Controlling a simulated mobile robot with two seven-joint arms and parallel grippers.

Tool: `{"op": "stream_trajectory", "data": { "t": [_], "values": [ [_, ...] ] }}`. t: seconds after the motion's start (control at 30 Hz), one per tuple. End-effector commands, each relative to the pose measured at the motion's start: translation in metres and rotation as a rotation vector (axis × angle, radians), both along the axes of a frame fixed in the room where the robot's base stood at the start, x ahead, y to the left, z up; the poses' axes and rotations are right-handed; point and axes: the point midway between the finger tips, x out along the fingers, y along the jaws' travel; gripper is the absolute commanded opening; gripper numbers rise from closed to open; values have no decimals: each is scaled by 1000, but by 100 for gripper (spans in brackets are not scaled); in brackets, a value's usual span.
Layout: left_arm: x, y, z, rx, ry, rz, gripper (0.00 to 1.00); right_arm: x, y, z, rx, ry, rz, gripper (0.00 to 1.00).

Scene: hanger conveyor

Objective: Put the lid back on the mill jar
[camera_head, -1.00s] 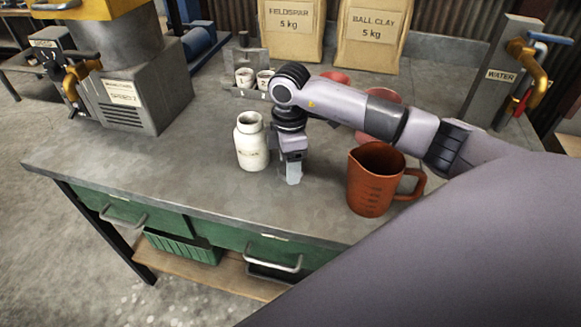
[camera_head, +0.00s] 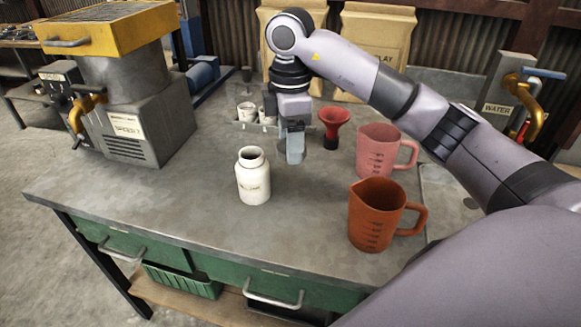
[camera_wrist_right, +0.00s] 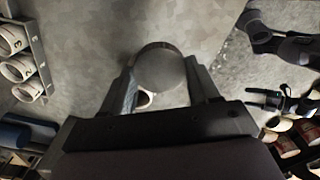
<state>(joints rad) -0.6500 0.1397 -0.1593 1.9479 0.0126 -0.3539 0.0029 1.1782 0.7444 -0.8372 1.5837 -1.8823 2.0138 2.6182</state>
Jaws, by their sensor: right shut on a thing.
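The mill jar (camera_head: 254,182) is white, upright and open-mouthed on the bench top, left of centre in the head view. My right gripper (camera_head: 295,152) is raised above the bench, a little right of and beyond the jar in that view. In the right wrist view, its fingers (camera_wrist_right: 163,84) are shut on a round grey disc, the lid (camera_wrist_right: 160,66). A small white piece shows under the lid's edge there; I cannot tell if it is the jar.
An orange-red jug (camera_head: 373,222) and a pink jug (camera_head: 377,150) stand right of the jar. A red funnel (camera_head: 332,122) and a rack of numbered cups (camera_head: 243,124) are behind. A mill machine (camera_head: 130,122) stands at left. The bench (camera_head: 190,200) is clear around the jar.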

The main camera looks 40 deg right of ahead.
Motion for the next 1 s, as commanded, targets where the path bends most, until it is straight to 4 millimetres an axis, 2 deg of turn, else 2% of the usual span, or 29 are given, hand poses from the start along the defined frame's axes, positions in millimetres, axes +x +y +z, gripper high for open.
{"op": "stream_trajectory", "data": {
  "t": [0.03,0.1,0.33,0.87,1.0],
  "values": [
    [0,0,6,0,-1,0,85,1,-1,14,-2,-4,-2,31],
    [0,0,8,0,-1,0,85,1,-1,25,-1,-3,-2,31],
    [0,0,13,0,-2,0,85,0,0,45,0,0,-1,31],
    [1,0,14,-1,-3,0,85,0,0,49,0,1,0,31],
    [1,0,14,-1,-3,0,85,0,1,48,-1,1,48,31]
  ]
}}
